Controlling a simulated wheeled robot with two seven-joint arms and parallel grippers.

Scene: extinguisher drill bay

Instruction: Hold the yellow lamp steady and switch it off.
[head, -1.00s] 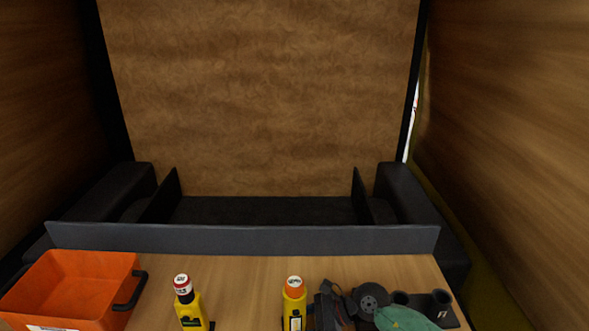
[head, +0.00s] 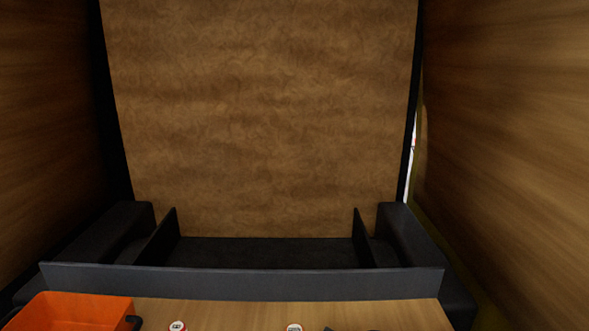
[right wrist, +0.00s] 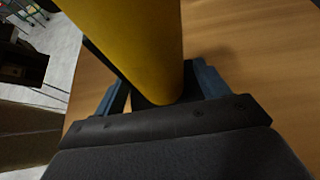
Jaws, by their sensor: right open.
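In the right wrist view a smooth yellow cylinder (right wrist: 135,40) fills the top middle, and its lower end lies between the blue fingers of my right gripper (right wrist: 158,88). The fingers are open, one on each side; whether either touches it I cannot tell. I cannot tell which yellow-bodied thing on the table it is. In the head view only two round tops show at the bottom edge: a red and white one (head: 177,326) and a pale one with an orange rim (head: 294,327). Their bodies and any switch are out of frame. My left gripper is not in view.
An orange bin (head: 75,312) with a black handle stands at the lower left. A dark grey ledge (head: 240,283) runs behind the wooden table (head: 235,312). Dark tops of other things just show right of the pale top. Wooden walls stand on both sides.

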